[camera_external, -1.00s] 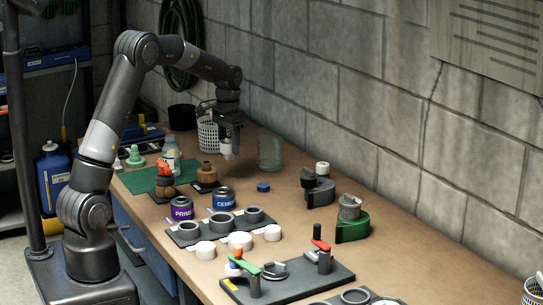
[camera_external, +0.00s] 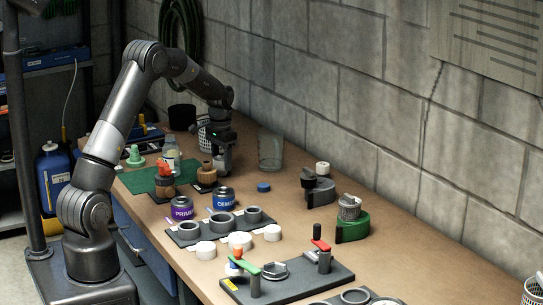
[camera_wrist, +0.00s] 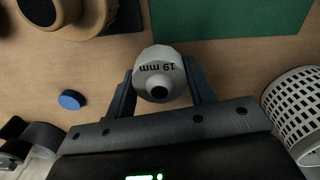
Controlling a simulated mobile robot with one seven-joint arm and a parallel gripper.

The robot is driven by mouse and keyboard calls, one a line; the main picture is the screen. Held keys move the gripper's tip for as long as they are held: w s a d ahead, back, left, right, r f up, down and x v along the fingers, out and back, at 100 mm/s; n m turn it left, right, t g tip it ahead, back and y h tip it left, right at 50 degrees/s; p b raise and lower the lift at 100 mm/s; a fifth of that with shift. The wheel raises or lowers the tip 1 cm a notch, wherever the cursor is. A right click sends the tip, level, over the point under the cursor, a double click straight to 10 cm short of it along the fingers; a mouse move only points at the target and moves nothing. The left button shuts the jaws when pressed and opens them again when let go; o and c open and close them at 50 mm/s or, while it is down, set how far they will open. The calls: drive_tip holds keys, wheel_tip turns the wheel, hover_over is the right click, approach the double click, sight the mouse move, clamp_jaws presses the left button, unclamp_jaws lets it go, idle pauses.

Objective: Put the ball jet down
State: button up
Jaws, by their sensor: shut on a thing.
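The ball jet (camera_wrist: 158,68), a pale grey-white fitting with a dark round hole and "19 mm" on it, is between the two fingers of my gripper (camera_wrist: 163,92) in the wrist view. The fingers are shut on its sides. In the external view my gripper (camera_external: 221,166) points down, low over the wooden bench (camera_external: 290,225), just right of a brown wooden holder (camera_external: 207,176). The jet is small and partly hidden by the fingers there. I cannot tell whether it touches the bench.
A green mat (camera_wrist: 228,18) lies beyond the jet, with brown holders (camera_wrist: 62,15) beside it. A white perforated basket (camera_wrist: 296,110) and a clear glass (camera_external: 271,153) stand near my gripper. A blue cap (camera_external: 263,187) lies on bare bench.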

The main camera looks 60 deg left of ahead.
sight(222, 158)
drive_tip(key=shift+f, duration=0.1)
drive_tip(key=o, duration=1)
drive_tip(key=shift+c, duration=0.2)
wheel_tip(222, 158, up, 12)
drive_tip(key=shift+r, duration=0.25)
